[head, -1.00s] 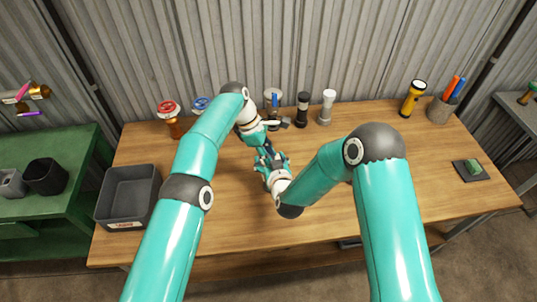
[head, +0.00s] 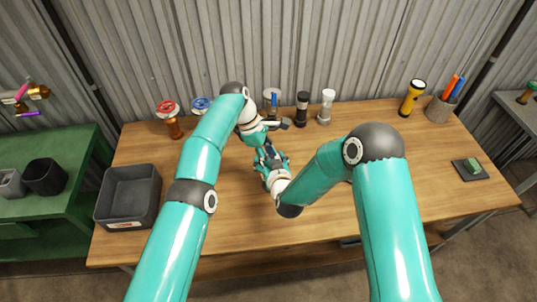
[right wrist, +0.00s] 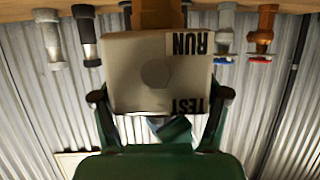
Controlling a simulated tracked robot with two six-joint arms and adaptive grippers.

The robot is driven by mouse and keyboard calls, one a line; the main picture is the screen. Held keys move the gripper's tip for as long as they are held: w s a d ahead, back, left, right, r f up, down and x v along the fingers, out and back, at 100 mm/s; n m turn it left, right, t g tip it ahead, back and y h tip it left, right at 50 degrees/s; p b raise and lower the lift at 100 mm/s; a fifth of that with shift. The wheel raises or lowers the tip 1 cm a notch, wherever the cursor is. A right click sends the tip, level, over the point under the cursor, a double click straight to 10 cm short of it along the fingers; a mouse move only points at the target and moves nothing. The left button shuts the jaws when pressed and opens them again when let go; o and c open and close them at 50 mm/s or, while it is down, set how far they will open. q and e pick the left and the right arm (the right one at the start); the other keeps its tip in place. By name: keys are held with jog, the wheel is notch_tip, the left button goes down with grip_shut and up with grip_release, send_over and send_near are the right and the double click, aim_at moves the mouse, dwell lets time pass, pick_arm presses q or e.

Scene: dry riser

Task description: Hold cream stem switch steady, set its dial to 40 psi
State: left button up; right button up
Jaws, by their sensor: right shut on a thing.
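In the head view, my two grippers meet over the middle of the bench. My left gripper (head: 267,148) comes down from the back left; its fingertips are hidden, so its grip is unclear. My right gripper (head: 270,159) reaches in from the front. The cream switch cannot be made out there. In the right wrist view, a cream box (right wrist: 138,75), upside down, bears the words RUN and TEST at its right edge. My right gripper (right wrist: 160,112) is shut on this cream switch, one finger at each side. No psi scale or dial reading is visible.
A red-wheeled valve (head: 168,118), a blue-wheeled valve (head: 201,106), a black cylinder (head: 302,109) and a white one (head: 326,107) stand along the back. A dark bin (head: 128,197) is at left, a yellow torch (head: 412,98) at right. The front bench is clear.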

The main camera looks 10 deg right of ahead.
pick_arm(q)
jog(key=shift+w+n, duration=0.15)
jog(key=shift+n, duration=0.45)
jog(key=n, duration=0.1)
jog(key=n+t, duration=0.1)
jog(key=n, duration=0.1)
jog(key=n+t, duration=0.1)
jog(key=shift+s+n, duration=0.3)
jog(key=shift+a+r+n+t, duration=0.2)
jog(key=shift+r+n+t, duration=0.1)
jog(key=shift+r+n, duration=0.1)
jog(key=v, duration=1.1)
jog(key=shift+a, duration=0.2)
jog(key=shift+w+m, duration=0.1)
jog(key=shift+m, duration=0.2)
